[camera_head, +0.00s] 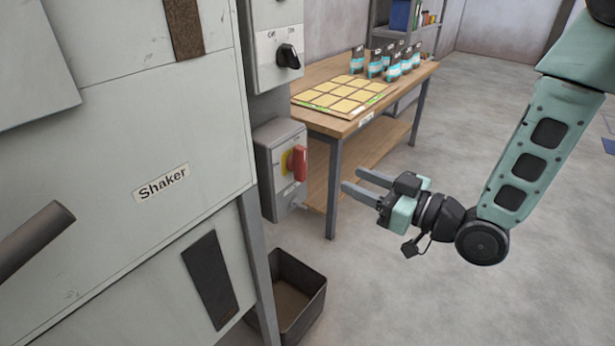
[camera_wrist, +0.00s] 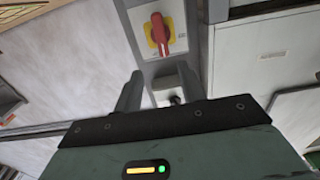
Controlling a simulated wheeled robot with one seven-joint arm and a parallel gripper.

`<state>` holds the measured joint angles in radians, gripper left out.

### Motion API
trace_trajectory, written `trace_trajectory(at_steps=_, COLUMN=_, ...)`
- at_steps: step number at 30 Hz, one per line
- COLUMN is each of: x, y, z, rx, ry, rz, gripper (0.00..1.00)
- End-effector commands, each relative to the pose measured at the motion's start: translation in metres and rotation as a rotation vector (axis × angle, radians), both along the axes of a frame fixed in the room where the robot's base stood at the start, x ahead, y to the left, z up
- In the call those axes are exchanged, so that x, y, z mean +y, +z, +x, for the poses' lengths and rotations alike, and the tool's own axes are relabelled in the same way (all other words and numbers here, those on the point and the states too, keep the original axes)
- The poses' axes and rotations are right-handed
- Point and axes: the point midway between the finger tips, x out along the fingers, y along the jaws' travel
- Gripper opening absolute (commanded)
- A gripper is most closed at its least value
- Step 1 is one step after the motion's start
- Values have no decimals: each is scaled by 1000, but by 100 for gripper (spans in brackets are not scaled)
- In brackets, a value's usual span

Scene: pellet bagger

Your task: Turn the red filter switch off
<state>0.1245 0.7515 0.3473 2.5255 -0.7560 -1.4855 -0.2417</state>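The red filter switch (camera_head: 299,163) is a red rotary handle on a yellow plate, on the front of a grey box fixed to the machine's post. In the wrist view the red handle (camera_wrist: 160,33) and its yellow plate show near the top, beyond the fingertips. My gripper (camera_head: 360,182) is to the right of the switch box in the head view, with its fingers pointing left toward it. The two fingers are apart with nothing between them, and they do not touch the switch. The box's small label is too small to read.
A black rotary knob (camera_head: 289,57) marked Off and On sits on another box above. The Shaker cabinet (camera_head: 100,120) fills the left. A wooden table (camera_head: 329,122) with a yellow-squared board and several pouches stands behind. A black bin (camera_head: 316,300) is below. Floor on the right is clear.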

Motion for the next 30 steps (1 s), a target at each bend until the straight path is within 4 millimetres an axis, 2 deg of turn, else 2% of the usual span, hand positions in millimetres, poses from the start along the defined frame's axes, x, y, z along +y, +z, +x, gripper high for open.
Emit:
trace_trajectory(at_steps=1, x=1, y=-6, z=0, rx=-6, ry=0, rz=-1, gripper=40)
trace_trajectory(at_steps=10, x=8, y=-7, z=0, rx=-3, ry=-4, rz=-3, gripper=40)
trace_trajectory(at_steps=12, x=22, y=1, z=10, rx=1, ry=0, rz=1, gripper=40)
trace_trajectory(at_steps=21, x=70, y=1, z=47, rx=2, ry=-2, rz=0, gripper=40)
trace_trajectory(at_steps=30, x=97, y=0, z=69, rx=3, ry=-3, rz=-2, gripper=40)
